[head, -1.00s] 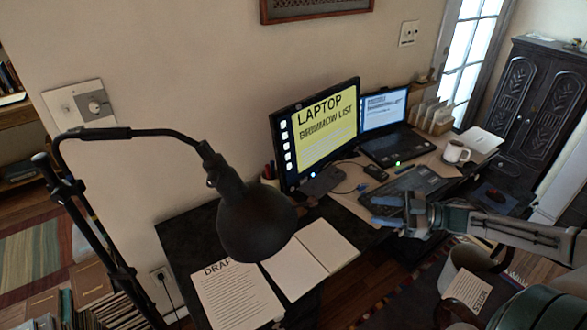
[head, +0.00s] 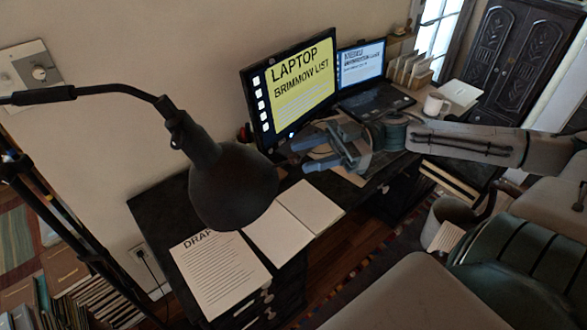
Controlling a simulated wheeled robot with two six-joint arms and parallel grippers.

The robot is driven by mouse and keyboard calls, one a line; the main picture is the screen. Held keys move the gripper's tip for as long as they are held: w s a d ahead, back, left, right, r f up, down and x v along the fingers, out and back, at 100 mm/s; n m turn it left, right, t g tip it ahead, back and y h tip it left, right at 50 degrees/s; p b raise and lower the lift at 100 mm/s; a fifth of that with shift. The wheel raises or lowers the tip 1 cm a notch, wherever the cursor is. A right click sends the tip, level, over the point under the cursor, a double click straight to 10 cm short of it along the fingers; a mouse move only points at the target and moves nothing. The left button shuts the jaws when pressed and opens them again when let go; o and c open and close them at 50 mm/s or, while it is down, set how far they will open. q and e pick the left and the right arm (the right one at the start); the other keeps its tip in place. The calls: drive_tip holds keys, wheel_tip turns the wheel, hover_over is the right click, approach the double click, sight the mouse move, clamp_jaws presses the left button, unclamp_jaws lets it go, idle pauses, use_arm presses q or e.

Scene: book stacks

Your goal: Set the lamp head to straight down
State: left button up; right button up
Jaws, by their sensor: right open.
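The black lamp head (head: 232,187) hangs from a thin curved arm (head: 120,90) at the left, over the front of the dark desk. Its shade tilts, with the opening facing down and toward the lower right. My right gripper (head: 308,157) reaches in from the right at about the shade's height in the picture. Its fingers are spread and empty, pointing left toward the lamp head with a gap between them. It covers part of the desk in front of the monitor. My left gripper is not in the head view.
The monitor (head: 291,88) and laptop (head: 362,80) stand behind my right gripper. A DRAFT sheet (head: 220,275) and an open notebook (head: 290,222) lie below the lamp. A white mug (head: 435,105) stands at the right. A dark stand (head: 60,225) rises at the left.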

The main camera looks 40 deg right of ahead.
sight(294, 159)
drive_tip(key=shift+a+f+b, duration=0.15)
drive_tip(key=shift+a+b, duration=0.3)
drive_tip(key=shift+a, duration=0.1)
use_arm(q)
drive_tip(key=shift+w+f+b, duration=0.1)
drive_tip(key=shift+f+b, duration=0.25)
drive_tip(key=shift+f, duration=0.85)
use_arm(e)
drive_tip(key=shift+r+x, duration=0.25)
drive_tip(key=shift+x, duration=1)
drive_tip(key=shift+f, duration=0.1)
clamp_jaws()
